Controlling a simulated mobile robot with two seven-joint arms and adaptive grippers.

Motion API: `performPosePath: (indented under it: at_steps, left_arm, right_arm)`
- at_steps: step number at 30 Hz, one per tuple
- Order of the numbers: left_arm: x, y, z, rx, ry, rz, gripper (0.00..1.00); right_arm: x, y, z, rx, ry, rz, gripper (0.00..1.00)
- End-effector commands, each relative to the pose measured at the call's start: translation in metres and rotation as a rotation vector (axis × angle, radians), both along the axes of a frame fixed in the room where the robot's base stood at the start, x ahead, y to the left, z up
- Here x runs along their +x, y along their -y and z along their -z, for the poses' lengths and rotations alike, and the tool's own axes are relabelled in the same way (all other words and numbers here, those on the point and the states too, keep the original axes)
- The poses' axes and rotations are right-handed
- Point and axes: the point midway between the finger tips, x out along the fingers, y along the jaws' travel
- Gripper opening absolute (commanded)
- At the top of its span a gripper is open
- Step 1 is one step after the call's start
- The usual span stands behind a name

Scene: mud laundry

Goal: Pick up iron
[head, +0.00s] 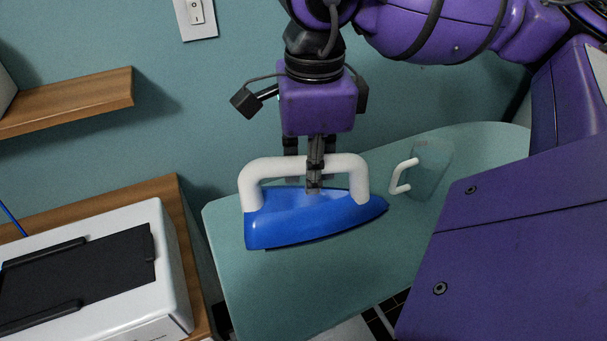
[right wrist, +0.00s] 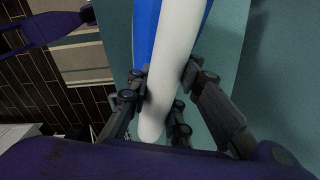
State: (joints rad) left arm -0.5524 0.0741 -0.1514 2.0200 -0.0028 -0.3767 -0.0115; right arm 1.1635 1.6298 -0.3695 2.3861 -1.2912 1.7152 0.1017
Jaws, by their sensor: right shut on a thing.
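The iron (head: 305,219) has a blue body and a white handle (head: 270,167). It is over the teal ironing board (head: 300,285) in the head view, its tip pointing right. I cannot tell whether its sole touches the board. My right gripper (head: 314,183) comes down from above and is shut on the handle near its middle. In the right wrist view the white handle (right wrist: 173,65) runs between the fingers, with part of the blue body (right wrist: 145,35) beside it. My left gripper is not in view.
A clear jug-like container with a white handle (head: 402,177) stands on the board right of the iron. A white appliance (head: 170,250) with a black top sits on a wooden surface (head: 190,240) at left. A wooden shelf (head: 80,102) and a light switch (head: 196,13) are on the wall.

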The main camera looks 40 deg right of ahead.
Motion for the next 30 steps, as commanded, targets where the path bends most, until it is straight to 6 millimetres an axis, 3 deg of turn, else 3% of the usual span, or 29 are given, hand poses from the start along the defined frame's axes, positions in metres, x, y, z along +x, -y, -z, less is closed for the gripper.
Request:
performPosePath:
  at_steps: [4, 10, 21, 30]
  left_arm:
    - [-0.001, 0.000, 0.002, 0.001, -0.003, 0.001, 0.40]
    - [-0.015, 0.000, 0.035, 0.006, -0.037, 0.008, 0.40]
    - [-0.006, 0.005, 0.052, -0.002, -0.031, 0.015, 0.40]
    - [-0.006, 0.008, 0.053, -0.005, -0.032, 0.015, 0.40]
  right_arm:
    - [-0.035, -0.015, -0.016, -0.001, 0.004, -0.006, 0.00]
    - [-0.055, -0.025, -0.019, 0.003, -0.002, -0.006, 0.00]
    - [-0.070, -0.031, -0.031, 0.004, -0.002, 0.000, 0.00]
    - [-0.069, -0.034, -0.031, 0.007, -0.003, -0.074, 0.00]
